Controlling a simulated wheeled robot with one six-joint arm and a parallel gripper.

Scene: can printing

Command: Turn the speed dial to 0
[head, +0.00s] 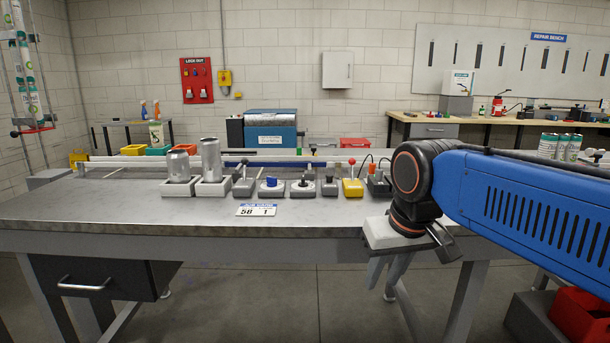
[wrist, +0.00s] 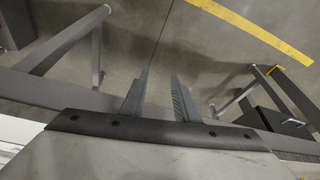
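Two round dials sit in the row of controls on the bench: one with a blue knob (head: 271,183) and one with a grey-white knob (head: 303,185). Their markings are too small to read, so I cannot tell which is the speed dial or where it points. My gripper (head: 384,280) hangs pointing down in front of the bench's front edge, to the right of and nearer than the dials. In the wrist view my gripper (wrist: 160,76) has its two fingers apart with nothing between them. No dial shows in the wrist view.
Other controls flank the dials: a grey switch box (head: 243,187), a yellow box with a red-knobbed lever (head: 352,186) and a dark box (head: 379,184). Two silver cans (head: 210,160) stand at left. A number card (head: 257,210) lies before the dials.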

